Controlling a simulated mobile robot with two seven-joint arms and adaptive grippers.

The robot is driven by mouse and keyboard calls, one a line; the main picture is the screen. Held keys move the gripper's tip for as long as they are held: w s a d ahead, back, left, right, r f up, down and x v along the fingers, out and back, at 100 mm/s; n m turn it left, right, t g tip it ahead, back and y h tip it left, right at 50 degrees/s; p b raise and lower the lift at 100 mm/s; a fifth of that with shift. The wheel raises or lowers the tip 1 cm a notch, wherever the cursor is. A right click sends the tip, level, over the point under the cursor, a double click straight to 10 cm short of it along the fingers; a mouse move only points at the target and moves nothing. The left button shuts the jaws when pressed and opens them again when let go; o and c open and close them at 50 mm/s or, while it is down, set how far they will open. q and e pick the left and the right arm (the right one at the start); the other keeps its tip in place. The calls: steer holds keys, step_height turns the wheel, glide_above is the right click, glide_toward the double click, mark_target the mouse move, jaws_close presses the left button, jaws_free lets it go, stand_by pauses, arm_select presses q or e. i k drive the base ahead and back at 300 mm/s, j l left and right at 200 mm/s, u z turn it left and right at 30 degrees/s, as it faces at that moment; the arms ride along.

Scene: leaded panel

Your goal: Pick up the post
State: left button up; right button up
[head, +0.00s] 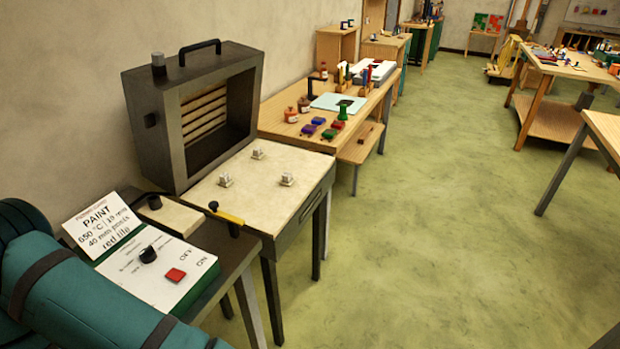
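Three small pale block-like pieces, which look like posts, stand apart on a cream slab (262,205) in front of the open kiln. One post (257,153) is toward the back, one post (225,180) is at the left, and one post (287,179) is at the right. They are small in the picture, and I cannot tell which one the task means. Neither of my grippers shows in the head view.
The grey kiln (190,115) stands behind the slab. A control panel (155,265) with a paint sign (103,222) and a yellow-handled tool (226,215) are nearer. A wooden bench (290,127) with jars stands beyond.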

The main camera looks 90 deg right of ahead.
mark_target(287, 177)
steer(key=z, duration=2.85)
steer(key=i+l+u, duration=0.15)
steer(key=i+l, duration=0.15)
steer(key=i+l+u, duration=0.15)
steer(key=i+l, duration=0.15)
steer(key=l, duration=0.15)
steer(key=i+l+u, duration=0.15)
steer(key=l, duration=0.3)
steer(key=i+l+u, duration=0.15)
steer(key=i+l, duration=0.15)
steer(key=l, duration=0.15)
